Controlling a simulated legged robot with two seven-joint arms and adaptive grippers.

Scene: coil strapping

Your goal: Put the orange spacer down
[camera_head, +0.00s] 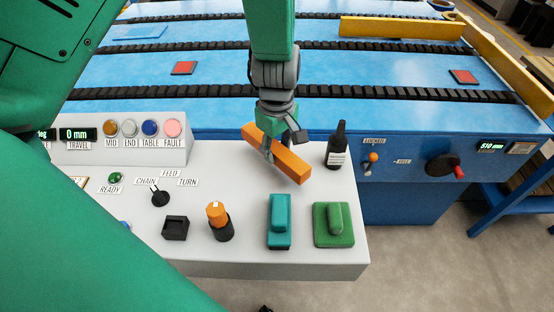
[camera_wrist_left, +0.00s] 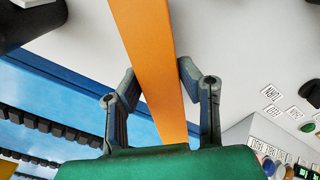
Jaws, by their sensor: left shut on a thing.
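The orange spacer (camera_head: 290,166) is a long rectangular bar, held at a slant over the back right part of the grey console top (camera_head: 330,255). My left gripper (camera_head: 268,152) comes down from above and is shut on it near its middle. In the left wrist view the spacer (camera_wrist_left: 150,50) runs between the two fingers of my left gripper (camera_wrist_left: 157,72), one at each side. I cannot tell whether its underside touches the console. My right gripper is not in view.
A dark bottle (camera_head: 338,145) stands right of the spacer. In front are a teal block (camera_head: 279,220), a green block (camera_head: 333,224), an orange-topped knob (camera_head: 218,220) and a black holder (camera_head: 175,228). The blue conveyor table (camera_head: 220,70) lies behind. Some grey console surface between them is clear.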

